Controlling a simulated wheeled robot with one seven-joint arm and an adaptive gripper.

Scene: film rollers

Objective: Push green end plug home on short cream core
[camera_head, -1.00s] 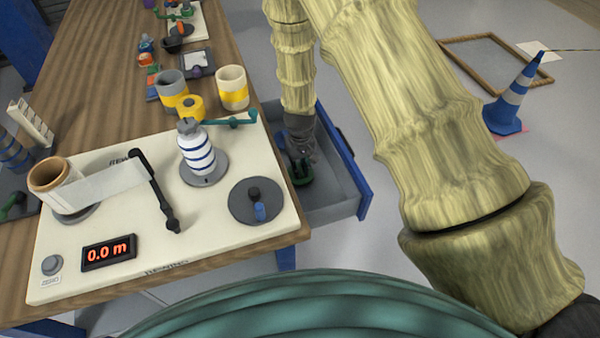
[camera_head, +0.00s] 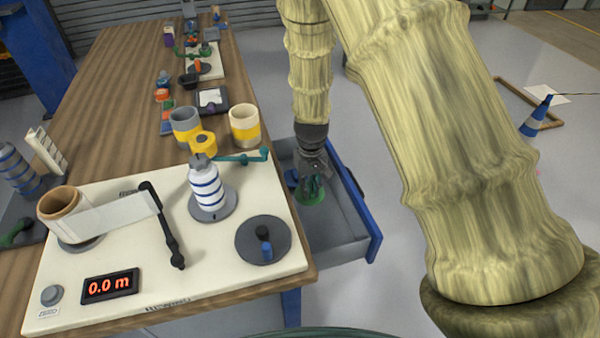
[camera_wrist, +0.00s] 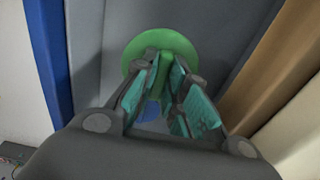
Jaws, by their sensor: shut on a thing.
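My gripper (camera_head: 314,178) reaches down into the open blue-and-grey drawer (camera_head: 345,232) at the table's right side. In the wrist view my gripper (camera_wrist: 166,66) is shut on the stem of the green end plug (camera_wrist: 160,43), whose round flange lies beyond the fingertips. The plug also shows low in the drawer in the head view (camera_head: 313,197); I cannot tell whether it touches the drawer floor. A cream cylinder with a yellow band (camera_head: 245,126) stands upright on the table, left of my arm. It looks like the cream core and is apart from my gripper.
A grey cylinder with a yellow band (camera_head: 185,128) and a yellow ring-shaped part (camera_head: 203,144) are near the cream cylinder. A cream board (camera_head: 110,225) carries a film roll (camera_head: 62,207), a blue-striped white bottle (camera_head: 207,186) and a display reading 0.0 m (camera_head: 110,286). Drawer walls surround my gripper.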

